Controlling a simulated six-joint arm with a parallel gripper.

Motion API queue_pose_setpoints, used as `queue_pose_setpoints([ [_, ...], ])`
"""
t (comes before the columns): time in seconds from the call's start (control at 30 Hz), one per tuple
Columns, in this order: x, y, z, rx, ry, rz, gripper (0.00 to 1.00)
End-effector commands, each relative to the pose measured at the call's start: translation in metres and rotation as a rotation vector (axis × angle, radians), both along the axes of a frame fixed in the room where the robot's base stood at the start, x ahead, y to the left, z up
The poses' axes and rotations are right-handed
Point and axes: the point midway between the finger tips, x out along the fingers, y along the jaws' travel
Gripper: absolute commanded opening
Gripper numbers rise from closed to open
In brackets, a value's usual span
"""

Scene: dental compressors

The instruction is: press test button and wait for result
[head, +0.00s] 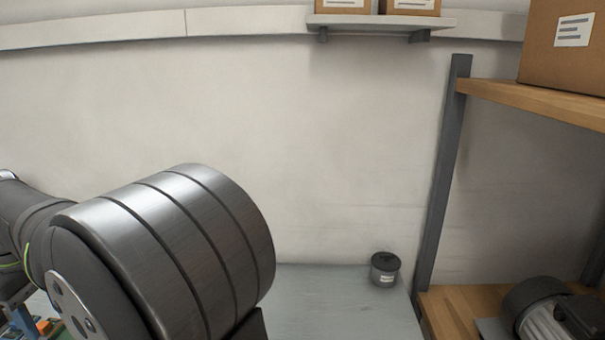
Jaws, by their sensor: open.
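No test button or result display shows in the head view. My gripper is out of view; only grey and dark links of my arm show, large at the lower left, and they hide much of that side. A motor-like unit with a dark rounded end and a light ribbed body (545,318), possibly a compressor, sits at the bottom right and is cut off by the frame edge.
A grey table top (340,310) holds a small dark lidded jar (385,269). Wooden shelving (540,97) with a dark post (443,170) stands at right, bearing a cardboard box (565,45). A wall shelf (380,20) holds boxes. Blurred coloured parts lie bottom left.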

Motion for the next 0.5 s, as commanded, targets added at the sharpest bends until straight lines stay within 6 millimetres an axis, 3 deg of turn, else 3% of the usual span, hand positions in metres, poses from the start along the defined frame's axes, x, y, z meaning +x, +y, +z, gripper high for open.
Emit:
queue_pose_setpoints([
  [0.03,0.0000,0.0000,-0.0002,0.000,0.000,0.000,0.35],
  [0.2,0.0000,0.0000,-0.0002,0.000,0.000,0.000,0.02],
  [0.5,0.0000,0.0000,-0.0002,0.000,0.000,0.000,0.00],
])
